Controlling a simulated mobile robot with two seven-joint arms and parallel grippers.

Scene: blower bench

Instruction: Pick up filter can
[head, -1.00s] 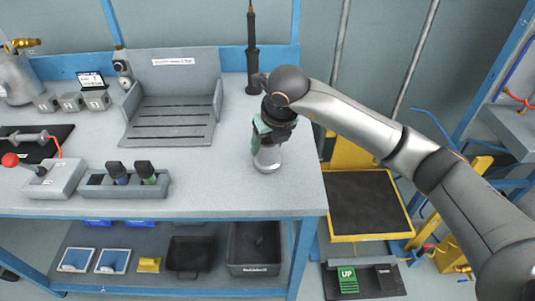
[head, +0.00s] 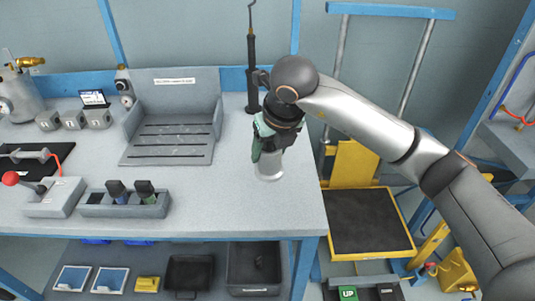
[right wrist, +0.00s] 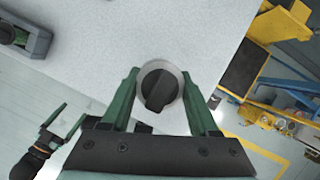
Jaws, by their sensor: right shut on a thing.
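The filter can (head: 269,168) is a pale silver cylinder over the right part of the bench top, near the right edge. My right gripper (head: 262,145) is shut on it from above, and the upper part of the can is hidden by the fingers. I cannot tell whether its base touches the bench. In the right wrist view the can (right wrist: 174,75) shows end-on as a round shape with a dark knob, between the two green fingers of my right gripper (right wrist: 158,92). My left gripper (right wrist: 65,125) seems to show small at lower left there; it is out of the head view.
A grey slotted tray (head: 170,152) stands at the back of the bench (head: 225,205). A dark upright tool (head: 252,75) stands behind the can. A holder with small bottles (head: 98,209) lies front left. A yellow-framed platform (head: 365,225) is right of the bench.

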